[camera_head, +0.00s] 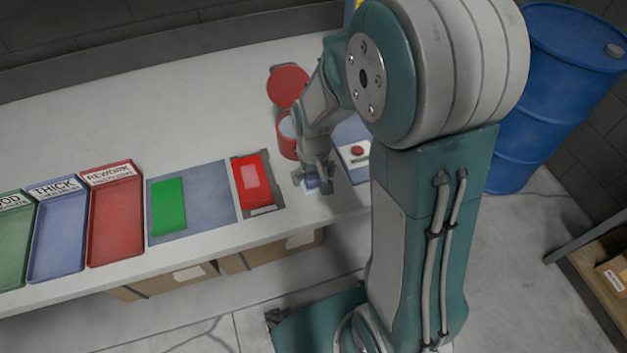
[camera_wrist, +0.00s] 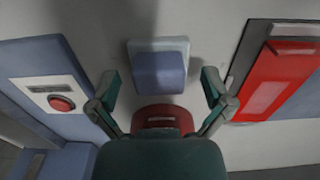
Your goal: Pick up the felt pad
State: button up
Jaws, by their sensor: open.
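A small blue-grey block on a paler base, which looks to be the felt pad (camera_wrist: 160,72), lies on the white tabletop. In the wrist view it is between and slightly beyond the fingertips of my gripper (camera_wrist: 159,85), with a gap on both sides. My gripper is open and empty. In the head view my gripper (camera_head: 312,178) points down over the pad (camera_head: 312,187), near the table's front edge, and partly hides it. I cannot tell the exact height of the fingertips above the table.
A panel with a red button (camera_head: 357,151) stands to the right, and a red piece in a grey holder (camera_head: 252,182) to the left. A red pot (camera_head: 287,143) is behind my gripper. Further left are a green sheet (camera_head: 169,206) on a blue mat and labelled trays (camera_head: 115,222).

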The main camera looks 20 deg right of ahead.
aim_at(313, 175)
jog(key=shift+c, duration=0.3)
jog(key=c, duration=1.3)
jog(key=shift+r, duration=0.1)
jog(key=shift+r, duration=0.25)
notch_tip(313, 175, up, 2)
jog(key=shift+w+r, duration=0.1)
jog(key=shift+r, duration=0.05)
jog(key=shift+s+r, duration=1.7)
jog(key=shift+s, duration=0.7)
jog(key=shift+s+r, duration=1.65)
jog(key=shift+s, duration=0.7)
jog(key=shift+s+r, duration=1.7)
jog(key=shift+s, duration=0.7)
